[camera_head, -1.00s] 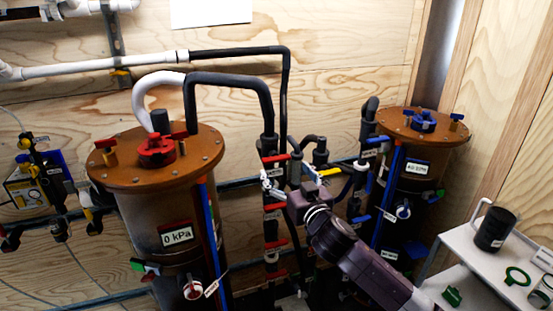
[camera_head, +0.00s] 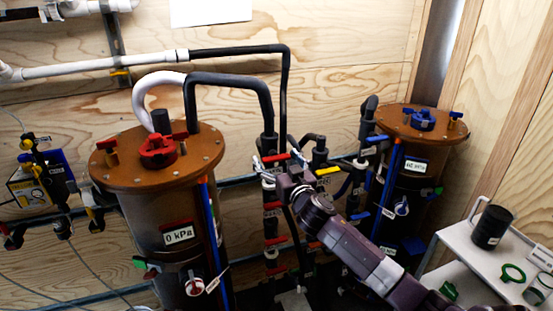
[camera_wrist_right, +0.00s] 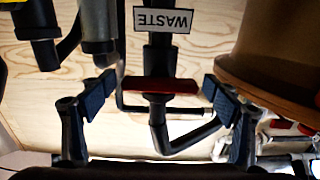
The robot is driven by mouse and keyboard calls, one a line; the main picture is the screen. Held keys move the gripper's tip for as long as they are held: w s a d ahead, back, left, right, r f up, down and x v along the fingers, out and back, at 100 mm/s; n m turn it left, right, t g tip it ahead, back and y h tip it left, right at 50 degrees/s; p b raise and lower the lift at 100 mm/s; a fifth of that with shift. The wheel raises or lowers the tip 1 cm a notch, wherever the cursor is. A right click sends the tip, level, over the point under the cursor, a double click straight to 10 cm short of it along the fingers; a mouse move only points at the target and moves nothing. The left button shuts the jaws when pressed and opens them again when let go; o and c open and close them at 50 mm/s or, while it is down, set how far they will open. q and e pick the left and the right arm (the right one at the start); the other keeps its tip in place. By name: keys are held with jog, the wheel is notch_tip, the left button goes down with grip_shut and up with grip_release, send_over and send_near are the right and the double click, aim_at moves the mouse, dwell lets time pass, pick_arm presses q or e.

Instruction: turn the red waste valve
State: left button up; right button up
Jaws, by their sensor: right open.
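The red waste valve handle (camera_wrist_right: 160,86) lies crosswise in the middle of the right wrist view, on a dark vertical pipe. A "WASTE" label (camera_wrist_right: 166,19), upside down there, sits on the same pipe. My right gripper (camera_wrist_right: 158,99) is open, with one blue-padded finger on each side of the handle. Gaps show between both pads and the handle. In the head view the right gripper (camera_head: 275,160) is at the upper red handle (camera_head: 274,157) of the central pipe, partly covering the pipework. My left gripper is not in view.
A brown-lidded filter tank (camera_head: 170,212) stands left of the central pipes, and another (camera_head: 410,185) stands right. Its brown rim (camera_wrist_right: 270,85) is close to the right finger in the wrist view. A yellow handle (camera_head: 328,171) is just right of the gripper. A white cart (camera_head: 462,240) stands at right.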

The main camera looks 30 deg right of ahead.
jog(key=c, duration=1.2)
jog(key=shift+o, duration=0.2)
jog(key=shift+n, duration=0.3)
jog(key=n, duration=0.3)
jog(key=shift+p, duration=0.35)
jog(key=n, duration=0.5)
jog(key=shift+p, duration=0.35)
jog(key=n, duration=0.4)
jog(key=shift+n+p, duration=0.3)
jog(key=shift+p, duration=0.1)
jog(key=shift+n+p, duration=0.4)
jog(key=shift+n, duration=1.9)
jog(key=shift+f, duration=0.1)
